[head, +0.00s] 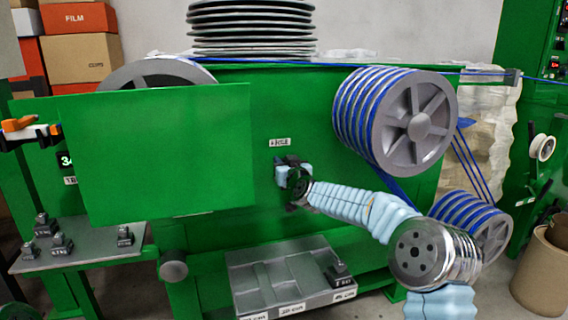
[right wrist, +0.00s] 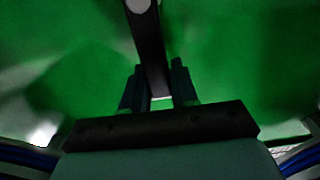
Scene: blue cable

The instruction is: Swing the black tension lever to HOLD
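The black tension lever (right wrist: 148,45) shows in the right wrist view as a dark bar with a pale round end, running down between my fingers. My right gripper (right wrist: 158,85) has one finger on each side of it, and the bar seems to fill the gap. In the head view my right gripper (head: 293,178) is at the green machine face, below a small white label (head: 279,142) whose text is too small to read surely. The gripper and wrist hide most of the lever there. My left gripper is not in view.
A large green panel (head: 160,155) stands left of my right gripper. Grey spoked wheels with blue cable (head: 415,120) are above and right of my arm, with another (head: 480,225) lower right. A grey tray (head: 270,275) sits below. A brown drum (head: 540,275) stands at right.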

